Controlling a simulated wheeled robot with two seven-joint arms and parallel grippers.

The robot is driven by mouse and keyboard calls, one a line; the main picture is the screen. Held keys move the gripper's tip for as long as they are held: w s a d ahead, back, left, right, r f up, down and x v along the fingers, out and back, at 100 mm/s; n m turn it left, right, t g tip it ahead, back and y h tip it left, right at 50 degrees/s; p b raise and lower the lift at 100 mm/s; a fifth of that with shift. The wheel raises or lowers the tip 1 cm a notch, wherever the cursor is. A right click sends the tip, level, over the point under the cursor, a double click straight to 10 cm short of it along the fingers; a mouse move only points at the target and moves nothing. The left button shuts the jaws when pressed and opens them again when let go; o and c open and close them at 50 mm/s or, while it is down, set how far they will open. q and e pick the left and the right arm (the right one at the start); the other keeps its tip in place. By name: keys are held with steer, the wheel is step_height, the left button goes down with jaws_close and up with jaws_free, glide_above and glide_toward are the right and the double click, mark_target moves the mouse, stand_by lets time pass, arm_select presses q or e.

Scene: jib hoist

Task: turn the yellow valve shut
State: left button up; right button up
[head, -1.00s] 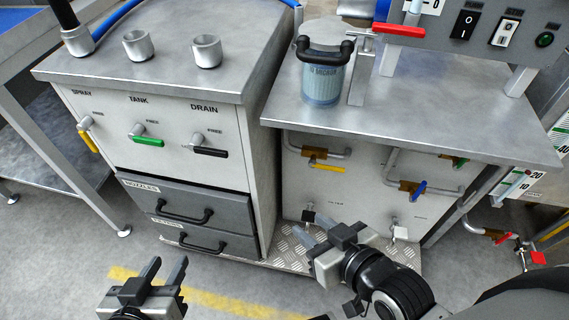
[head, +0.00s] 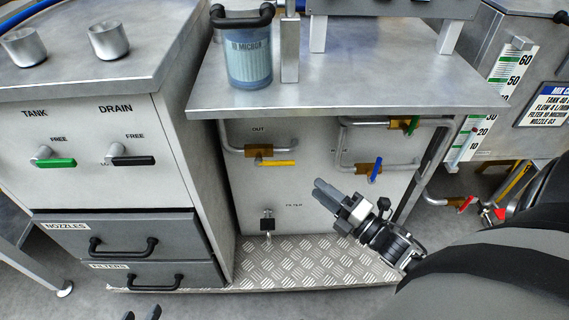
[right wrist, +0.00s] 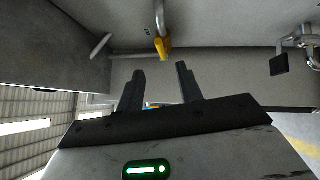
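The yellow valve lever (head: 277,163) lies level along its pipe, under the right bench top, with a brass body at its left end. In the right wrist view a yellow lever (right wrist: 163,47) hangs just beyond my fingertips. My right gripper (head: 318,188) is open and empty, below and to the right of the lever and apart from it. Its two fingers stand spread in the right wrist view (right wrist: 160,70). My left gripper (head: 141,315) shows only its two fingertips at the bottom edge, spread apart and empty.
A blue lever (head: 375,169) and a green lever (head: 412,125) sit on pipes to the right. The bench top (head: 340,90) overhangs the valves, with a filter canister (head: 248,65) on it. A drawer cabinet (head: 110,200) stands left. A tread plate (head: 290,262) lies below.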

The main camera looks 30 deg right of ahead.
mark_target(285, 163)
steer(key=b+x, duration=0.1)
steer(key=x, duration=1.1)
steer(key=shift+f, duration=0.1)
jaws_close()
